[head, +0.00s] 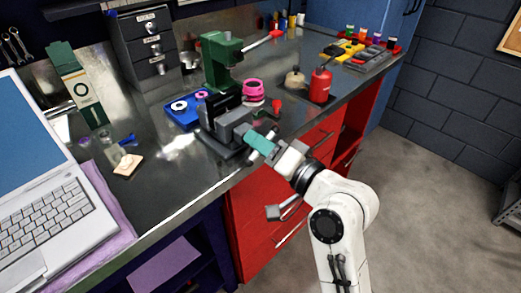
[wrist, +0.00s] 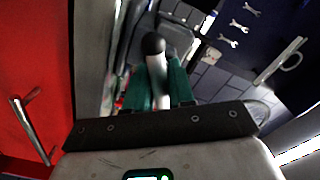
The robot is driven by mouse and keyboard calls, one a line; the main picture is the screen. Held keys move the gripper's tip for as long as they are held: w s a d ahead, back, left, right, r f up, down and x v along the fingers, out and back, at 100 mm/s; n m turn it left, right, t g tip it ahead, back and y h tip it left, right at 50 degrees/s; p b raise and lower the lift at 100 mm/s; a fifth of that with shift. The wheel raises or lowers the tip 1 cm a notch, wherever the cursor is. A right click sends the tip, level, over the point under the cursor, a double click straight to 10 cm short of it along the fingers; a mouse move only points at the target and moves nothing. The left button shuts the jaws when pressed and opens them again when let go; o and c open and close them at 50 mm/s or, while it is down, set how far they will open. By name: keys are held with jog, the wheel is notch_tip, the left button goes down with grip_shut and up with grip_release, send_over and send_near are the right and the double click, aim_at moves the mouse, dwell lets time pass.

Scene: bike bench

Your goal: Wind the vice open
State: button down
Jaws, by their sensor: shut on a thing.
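The grey bench vice (head: 232,122) stands at the front edge of the workbench in the head view, its screw end facing me. My gripper (head: 260,143) reaches over the bench edge to the front of the vice, its teal fingers at the screw end. In the wrist view, a pale metal handle bar (wrist: 157,72) with a black ball end (wrist: 153,43) rises between the two green fingers of my gripper (wrist: 161,88). The fingers are shut on this bar. The gap between the vice jaws is too small to judge.
A blue tray (head: 180,120) lies left of the vice, and a green press (head: 220,62) stands behind it. A red can (head: 320,85) is to the right. An open laptop (head: 50,215) is on the left. Red drawers (head: 262,225) lie below the bench edge.

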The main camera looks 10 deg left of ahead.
jog(key=n+b, duration=0.2)
jog(key=n, duration=0.1)
jog(key=n+b, duration=0.2)
jog(key=n, duration=0.1)
jog(key=shift+a+f+b, duration=0.15)
jog(key=shift+f+b, duration=0.05)
jog(key=shift+b, duration=0.1)
jog(key=n+b, duration=0.4)
jog(key=n, duration=0.2)
jog(key=n+b, duration=0.5)
jog(key=n, duration=0.1)
jog(key=shift+f, duration=0.1)
jog(key=n+b, duration=0.3)
jog(key=n, duration=0.1)
jog(key=shift+n+b, duration=0.65)
jog(key=shift+n, duration=0.15)
jog(key=shift+r, duration=0.2)
jog(key=c, duration=0.7)
grip_release()
